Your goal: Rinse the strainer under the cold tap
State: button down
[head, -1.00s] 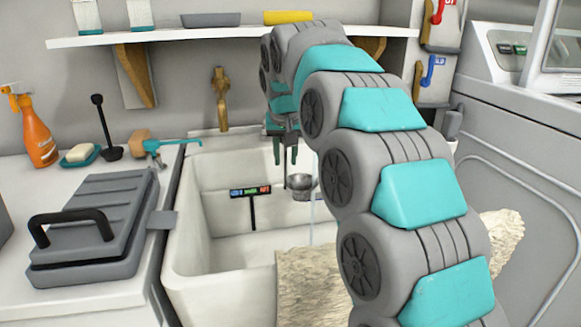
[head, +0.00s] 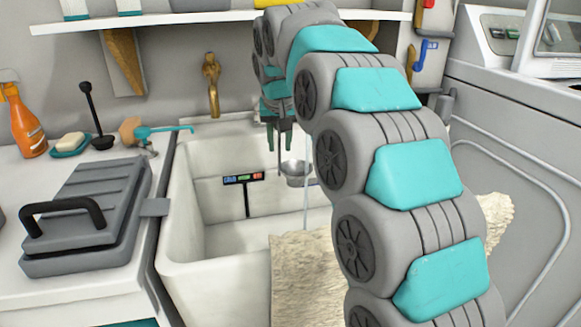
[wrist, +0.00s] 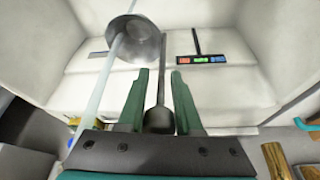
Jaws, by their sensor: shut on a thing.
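The strainer, a small grey metal bowl (head: 297,173) on a long thin handle, hangs inside the white sink (head: 200,262). My gripper (head: 280,140) is above it with fingers pointing down. In the wrist view my gripper (wrist: 160,85) is shut on the dark handle (wrist: 161,105), and the bowl (wrist: 135,42) lies beyond the fingertips. A pale water stream (wrist: 100,85) overlaps the bowl's left part there; in the head view the stream (head: 306,205) shows below the bowl. A brass tap (head: 212,85) is on the wall to the left. The stream's outlet is hidden in the head view.
A small blue, green and red display (head: 243,178) stands in the sink. A beige cloth (head: 300,265) hangs over the front rim. The left counter holds a grey case (head: 88,215), soap (head: 70,142) and an orange spray bottle (head: 25,125). A shelf (head: 160,20) runs above.

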jog(key=shift+w+a, duration=0.1)
jog(key=shift+a, duration=0.1)
jog(key=shift+d, duration=0.15)
jog(key=shift+s+d, duration=0.3)
jog(key=shift+d, duration=0.1)
jog(key=shift+s, duration=0.1)
jog(key=s+a+b, duration=0.2)
jog(key=s+a, duration=0.2)
jog(key=s, duration=0.2)
jog(key=shift+s, duration=0.4)
dwell(0.6)
jog(key=shift+s+r, duration=0.1)
dwell(1.0)
